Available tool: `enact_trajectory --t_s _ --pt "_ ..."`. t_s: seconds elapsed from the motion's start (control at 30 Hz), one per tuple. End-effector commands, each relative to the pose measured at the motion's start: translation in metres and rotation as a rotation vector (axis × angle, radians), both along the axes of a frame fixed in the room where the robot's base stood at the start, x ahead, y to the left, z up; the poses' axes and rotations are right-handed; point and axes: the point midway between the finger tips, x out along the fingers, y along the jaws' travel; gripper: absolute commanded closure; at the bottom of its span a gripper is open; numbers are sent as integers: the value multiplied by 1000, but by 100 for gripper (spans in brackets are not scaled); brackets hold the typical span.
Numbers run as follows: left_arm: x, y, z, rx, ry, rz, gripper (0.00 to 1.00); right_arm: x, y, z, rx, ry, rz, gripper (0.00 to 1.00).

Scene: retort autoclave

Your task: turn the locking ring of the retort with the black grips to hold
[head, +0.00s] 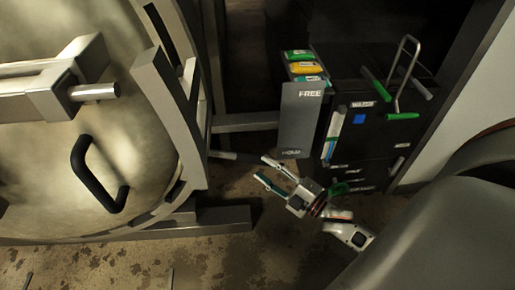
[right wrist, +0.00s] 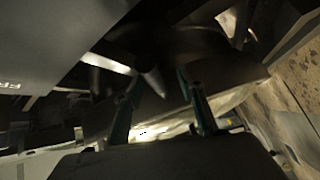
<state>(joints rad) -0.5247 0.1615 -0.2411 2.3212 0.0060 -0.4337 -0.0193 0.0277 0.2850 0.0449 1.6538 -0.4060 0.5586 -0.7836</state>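The retort's large round metal door (head: 60,150) fills the left of the head view, with a curved black handle (head: 98,178) on its face. The segmented locking ring (head: 168,105) runs around its right edge. A rod with a dark outer part (head: 238,156) sticks out from the ring's lower right. My right gripper (head: 261,168) is open just beyond the rod's end, its two fingers pointing toward it. In the right wrist view the rod's tapered tip (right wrist: 152,80) shows between the spread green-padded fingers (right wrist: 158,78), apparently touching neither. My left gripper is out of view.
A grey panel (head: 301,120) marked FREE at its top, with a blurred lower label, stands just above my right gripper. A black cabinet (head: 375,150) with green-ended bars stands to its right. The stained floor (head: 200,255) below is mostly clear.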

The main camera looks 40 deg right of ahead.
Motion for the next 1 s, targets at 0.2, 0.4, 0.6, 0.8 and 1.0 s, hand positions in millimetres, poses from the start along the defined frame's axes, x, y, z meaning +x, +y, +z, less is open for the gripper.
enact_trajectory --t_s 0.2,0.4,0.6,0.8,1.0 --pt "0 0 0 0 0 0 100 -45 -9 -8 -1 8 0 62" --pt "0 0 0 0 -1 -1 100 -67 -14 -10 0 4 1 62" --pt "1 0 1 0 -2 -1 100 -73 -16 -9 -1 2 1 62" --pt "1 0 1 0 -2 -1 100 -73 -16 -9 -1 2 1 62" --pt "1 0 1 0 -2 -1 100 -72 -16 -9 -1 2 1 62"
